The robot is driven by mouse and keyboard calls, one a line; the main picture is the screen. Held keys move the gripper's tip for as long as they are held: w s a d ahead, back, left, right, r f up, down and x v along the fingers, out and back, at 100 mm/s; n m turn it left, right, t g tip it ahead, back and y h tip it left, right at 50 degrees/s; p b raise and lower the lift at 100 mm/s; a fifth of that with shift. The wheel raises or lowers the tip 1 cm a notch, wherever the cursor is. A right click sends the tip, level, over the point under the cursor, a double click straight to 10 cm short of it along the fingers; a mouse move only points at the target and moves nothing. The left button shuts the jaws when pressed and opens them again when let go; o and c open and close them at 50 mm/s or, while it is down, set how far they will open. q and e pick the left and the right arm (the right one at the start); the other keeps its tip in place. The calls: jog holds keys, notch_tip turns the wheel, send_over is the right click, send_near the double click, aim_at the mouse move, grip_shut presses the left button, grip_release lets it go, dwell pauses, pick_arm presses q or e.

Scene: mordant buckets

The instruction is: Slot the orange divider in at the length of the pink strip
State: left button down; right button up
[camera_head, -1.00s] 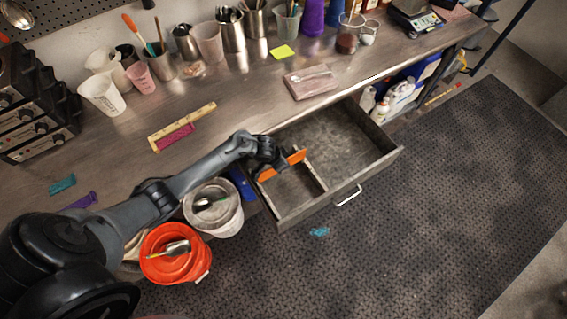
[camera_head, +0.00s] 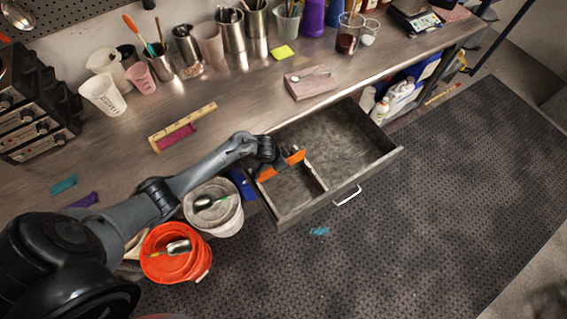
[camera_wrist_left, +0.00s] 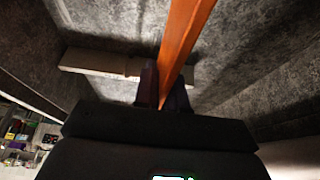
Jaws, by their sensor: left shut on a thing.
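The orange divider (camera_head: 297,156) is in the open drawer (camera_head: 352,143), near its left side. My left gripper (camera_head: 281,163) is shut on it and covers its middle in the head view. In the left wrist view, the orange divider (camera_wrist_left: 184,38) stands between the fingers of my left gripper (camera_wrist_left: 162,88), close to a pale fixed partition (camera_wrist_left: 95,62). Whether its lower edge is seated is hidden. The pink strip (camera_head: 176,138) lies on the bench beside the yellow ruler (camera_head: 183,122). My right gripper is out of view.
Teal (camera_head: 62,185) and purple (camera_head: 85,201) strips lie at the bench's left. A white bucket (camera_head: 229,226) and a red bucket (camera_head: 197,262) stand left of the drawer. A pinkish block (camera_head: 311,84) lies behind it. The drawer's right part is empty.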

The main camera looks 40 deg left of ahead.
pick_arm(q)
jog(key=shift+f+b, duration=0.3)
jog(key=shift+f, duration=0.15)
jog(key=shift+f+b, duration=0.55)
jog(key=shift+f, duration=0.35)
jog(key=shift+f+b, duration=0.6)
jog(key=shift+f, duration=0.35)
jog(key=shift+f+b, duration=0.45)
jog(key=shift+f, duration=0.25)
jog(key=c, duration=1.1)
grip_release()
jog(key=p+v, duration=0.3)
jog(key=v, duration=0.6)
jog(key=shift+s+r+p, duration=0.1)
jog(key=shift+r+p, duration=0.1)
jog(key=shift+p, duration=0.15)
jog(key=shift+s+a+r, duration=0.1)
jog(key=shift+s+r, duration=0.2)
jog(key=shift+r, duration=0.35)
